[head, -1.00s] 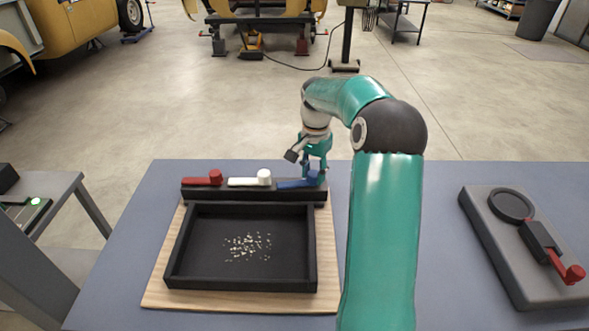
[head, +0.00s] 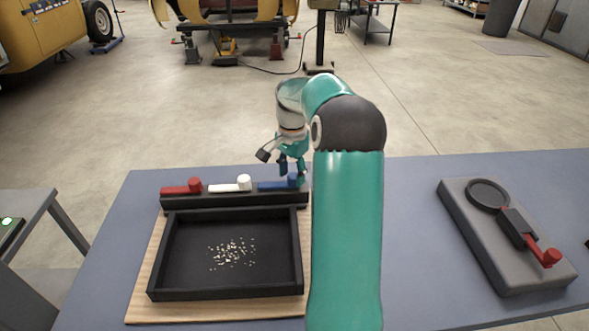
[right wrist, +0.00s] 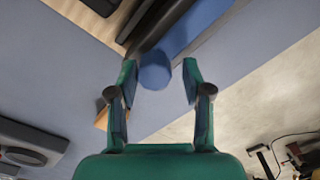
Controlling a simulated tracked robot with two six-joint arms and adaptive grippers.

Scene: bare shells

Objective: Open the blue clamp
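The blue clamp (head: 274,185) is the rightmost of three levers on the black bar behind the tray. It lies flat, with its round knob at the right end. The red clamp (head: 178,190) and white clamp (head: 226,187) lie flat to its left. My right gripper (head: 291,168) is right at the blue knob, pointing down. In the right wrist view, its two fingers are open (right wrist: 160,75), with the blue knob (right wrist: 154,77) between their tips and gaps on both sides. My left gripper is not in view.
A black tray (head: 155,262) with pale scattered bits sits on a wooden board (head: 138,300) in front of the clamps. A grey fixture (head: 535,277) with a red-knobbed lever stands at the right of the table (head: 405,235).

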